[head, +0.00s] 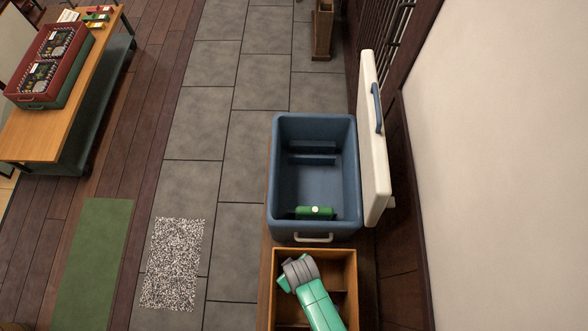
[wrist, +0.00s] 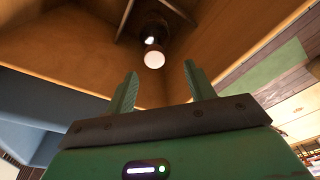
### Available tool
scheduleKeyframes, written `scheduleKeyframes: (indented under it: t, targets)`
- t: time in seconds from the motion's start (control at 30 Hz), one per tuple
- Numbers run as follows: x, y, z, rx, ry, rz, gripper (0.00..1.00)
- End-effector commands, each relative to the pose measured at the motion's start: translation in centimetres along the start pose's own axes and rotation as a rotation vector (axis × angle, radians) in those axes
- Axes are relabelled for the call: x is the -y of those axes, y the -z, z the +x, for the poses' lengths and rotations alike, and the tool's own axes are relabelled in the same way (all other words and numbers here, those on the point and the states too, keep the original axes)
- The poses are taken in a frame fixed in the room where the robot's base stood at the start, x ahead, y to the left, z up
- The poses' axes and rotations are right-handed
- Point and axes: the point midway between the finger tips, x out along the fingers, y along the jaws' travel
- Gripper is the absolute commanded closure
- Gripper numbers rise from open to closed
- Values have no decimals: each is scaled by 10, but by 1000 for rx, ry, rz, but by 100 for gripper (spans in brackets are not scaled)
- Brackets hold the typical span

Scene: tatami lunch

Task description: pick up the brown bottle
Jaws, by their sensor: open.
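The brown bottle (wrist: 151,24) shows in the wrist view at top centre, dark, with a pale round cap (wrist: 154,58). It is inside the wooden crate (wrist: 215,35), close to the dividers. My gripper (wrist: 160,70) has its two green fingers spread with nothing between them. The cap appears just beyond the fingertips, roughly centred on the gap. In the head view my green arm reaches over the wooden crate (head: 350,262). I cannot make out the bottle there.
A blue cooler (head: 273,170) stands directly behind the crate, with a green item (head: 315,212) inside. Its white lid (head: 373,140) stands upright at the right near the wall.

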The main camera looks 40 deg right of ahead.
Motion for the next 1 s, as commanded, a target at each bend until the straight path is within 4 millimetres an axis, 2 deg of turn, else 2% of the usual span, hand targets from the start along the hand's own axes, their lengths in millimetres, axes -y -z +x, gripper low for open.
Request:
scheduleKeyframes:
  t: [0.07, 0.23, 0.4, 0.5, 0.77, 1.0]
  targets:
    - [0, 0, 14, 0, 0, 1, 46]
    - [-2, -1, 23, -1, 0, 1, 46]
    - [-7, -6, 56, -2, -1, 1, 46]
    - [-6, -5, 66, -2, -1, 1, 46]
    - [-6, -5, 67, -3, -1, 1, 46]
    - [-6, -5, 67, -3, -1, 1, 93]
